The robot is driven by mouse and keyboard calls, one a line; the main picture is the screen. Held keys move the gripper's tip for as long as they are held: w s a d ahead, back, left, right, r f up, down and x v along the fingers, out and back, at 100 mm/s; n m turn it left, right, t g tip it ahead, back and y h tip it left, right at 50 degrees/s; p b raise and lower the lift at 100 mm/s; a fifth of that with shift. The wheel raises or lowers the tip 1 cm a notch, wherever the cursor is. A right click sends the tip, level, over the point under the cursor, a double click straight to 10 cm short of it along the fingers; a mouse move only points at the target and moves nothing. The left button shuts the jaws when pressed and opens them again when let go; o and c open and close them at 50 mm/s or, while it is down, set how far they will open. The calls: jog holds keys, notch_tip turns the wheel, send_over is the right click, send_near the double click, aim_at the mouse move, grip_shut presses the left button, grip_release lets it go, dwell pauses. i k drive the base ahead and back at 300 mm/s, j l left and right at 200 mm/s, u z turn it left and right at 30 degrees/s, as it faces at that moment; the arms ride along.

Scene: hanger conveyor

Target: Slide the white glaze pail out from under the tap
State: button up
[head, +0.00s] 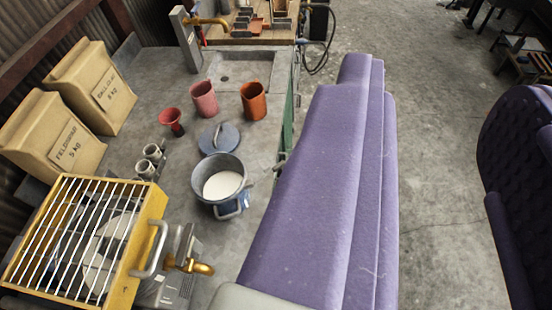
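The pail of white glaze (233,195) stands upright on the grey worktop. It is blue-grey with a wide dark rim, white liquid inside and a light handle on its near side. A brass tap (195,266) on a grey mount is nearer me, left of and below the pail in the picture. I cannot tell how its outlet lines up with the pail. Another brass tap (207,21) is on a grey post at the far end, by the sink. My gripper is not seen; a long purple padded form, perhaps my arm, fills the middle right.
A yellow-framed wire cage (137,256) is near left. A round blue-grey lid (216,139), a red funnel-shaped cup (172,121), a pink cup (204,99) and an orange cup (253,101) stand beyond the pail. Two labelled bags (90,88) line the left wall.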

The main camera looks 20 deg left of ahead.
aim_at(219, 181)
jog(key=i+l+z, duration=0.35)
jog(key=i+l, duration=0.25)
jog(key=l, duration=0.2)
jog(key=i+l+z, duration=0.15)
jog(key=i+l, duration=0.25)
jog(key=i+u, duration=0.25)
jog(key=u, duration=0.15)
jog(key=i+u, duration=0.25)
jog(key=u, duration=0.15)
jog(key=i+l+u, duration=0.15)
jog(key=u, duration=0.25)
jog(key=i+j+u, duration=0.1)
jog(key=u, duration=0.3)
jog(key=i+u, duration=0.2)
jog(key=u, duration=0.2)
jog(key=i+u, duration=0.2)
jog(key=u, duration=0.2)
jog(key=i+u, duration=0.15)
jog(key=u, duration=0.3)
jog(key=i+l+u, duration=0.15)
jog(key=u, duration=0.25)
